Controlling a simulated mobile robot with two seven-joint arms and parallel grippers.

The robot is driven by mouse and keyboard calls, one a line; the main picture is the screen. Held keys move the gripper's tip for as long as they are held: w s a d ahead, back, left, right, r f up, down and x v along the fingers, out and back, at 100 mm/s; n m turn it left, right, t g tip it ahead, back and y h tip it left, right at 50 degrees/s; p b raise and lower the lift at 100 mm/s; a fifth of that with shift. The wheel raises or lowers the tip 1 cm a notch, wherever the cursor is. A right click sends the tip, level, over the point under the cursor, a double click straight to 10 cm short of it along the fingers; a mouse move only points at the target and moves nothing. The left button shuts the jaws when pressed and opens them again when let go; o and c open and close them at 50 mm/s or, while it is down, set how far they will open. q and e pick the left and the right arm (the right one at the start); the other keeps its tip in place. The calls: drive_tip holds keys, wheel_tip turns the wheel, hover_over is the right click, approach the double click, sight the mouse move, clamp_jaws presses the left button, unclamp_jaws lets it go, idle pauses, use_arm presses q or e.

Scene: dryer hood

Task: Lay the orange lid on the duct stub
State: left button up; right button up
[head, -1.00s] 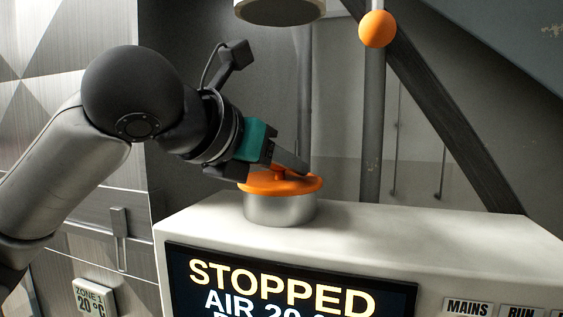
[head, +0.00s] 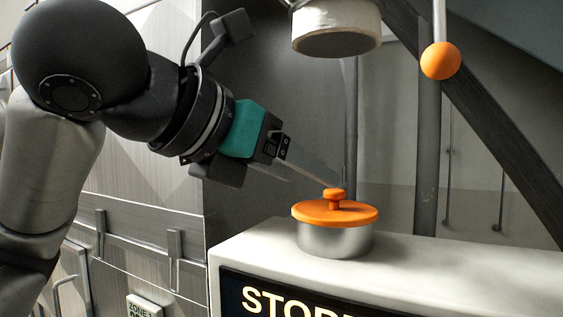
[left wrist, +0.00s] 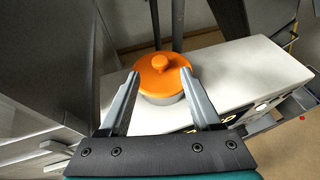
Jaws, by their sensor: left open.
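The orange lid (head: 316,212) with its small knob (head: 335,195) lies flat on top of the round metal duct stub (head: 334,241). The stub stands on the white cabinet top. My left gripper (head: 315,181) is open and empty, above and to the left of the lid. In the left wrist view the orange lid (left wrist: 154,80) shows beyond the open fingers (left wrist: 158,90), with the knob free between them. A strip of the duct stub (left wrist: 165,99) shows below the lid. My right gripper is not in view.
The white cabinet (head: 440,262) carries a dark display on its front. A pale round duct end (head: 337,30) hangs above the stub. An orange ball (head: 441,61) hangs on a rod at the upper right. A dark diagonal beam (head: 500,130) and grey posts stand behind.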

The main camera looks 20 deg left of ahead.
use_arm(q)
drive_tip(key=shift+v, duration=1.6)
idle(0.5)
